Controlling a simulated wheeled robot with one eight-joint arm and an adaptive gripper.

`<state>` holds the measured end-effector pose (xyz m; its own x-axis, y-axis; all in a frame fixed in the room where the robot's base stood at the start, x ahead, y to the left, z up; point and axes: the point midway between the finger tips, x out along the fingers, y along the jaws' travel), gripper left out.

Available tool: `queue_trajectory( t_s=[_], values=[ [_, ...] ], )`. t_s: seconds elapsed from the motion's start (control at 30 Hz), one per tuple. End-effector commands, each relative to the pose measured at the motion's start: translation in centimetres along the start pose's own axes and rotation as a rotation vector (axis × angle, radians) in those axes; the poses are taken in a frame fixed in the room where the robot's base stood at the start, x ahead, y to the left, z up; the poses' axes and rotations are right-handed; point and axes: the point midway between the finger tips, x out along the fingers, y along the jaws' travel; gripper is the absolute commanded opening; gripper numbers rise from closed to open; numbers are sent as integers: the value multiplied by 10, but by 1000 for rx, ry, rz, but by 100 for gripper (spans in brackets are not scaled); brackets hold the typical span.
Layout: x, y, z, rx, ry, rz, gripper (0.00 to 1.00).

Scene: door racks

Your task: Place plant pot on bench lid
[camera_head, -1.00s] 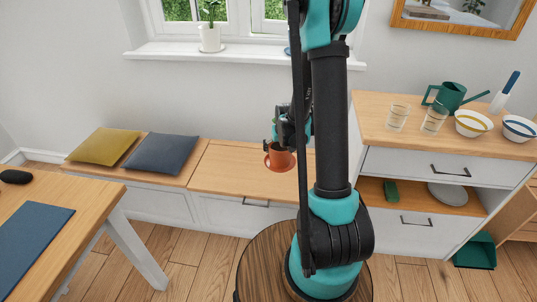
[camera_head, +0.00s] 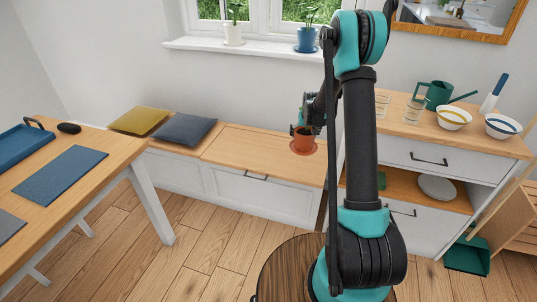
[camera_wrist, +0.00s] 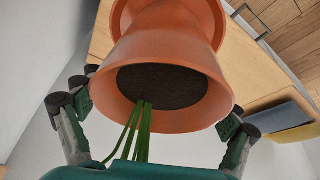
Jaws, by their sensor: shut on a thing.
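A terracotta plant pot (camera_head: 303,145) with a saucer-like base shows in front of the right end of the wooden bench lid (camera_head: 250,148). I cannot tell whether its base touches the lid or hangs above it. The bench lid is shut and its top is bare. My gripper (camera_head: 305,127) is shut on the pot from above. In the wrist view the pot (camera_wrist: 165,48) fills the top middle between the fingers (camera_wrist: 158,115), with dark soil and green stems showing. The lid's right end is partly hidden by my arm.
A yellow cushion (camera_head: 139,121) and a blue cushion (camera_head: 184,129) lie on the bench's left part. A table (camera_head: 110,170) stands at front left. A drawer cabinet (camera_head: 430,150) with bowls and glasses stands at right. The windowsill (camera_head: 270,49) holds two potted plants.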

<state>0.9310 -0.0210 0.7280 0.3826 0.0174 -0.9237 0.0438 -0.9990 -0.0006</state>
Motion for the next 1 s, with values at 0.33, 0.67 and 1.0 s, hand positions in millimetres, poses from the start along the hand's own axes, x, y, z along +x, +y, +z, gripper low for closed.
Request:
queue_trajectory(
  t_s=[0.33, 0.67, 1.0],
  values=[
    [36, -14, -107, -30, 0, -12, 33],
    [80, -16, -98, -33, 0, -13, 33],
    [151, -15, -68, -32, 0, -13, 33]
  ],
)
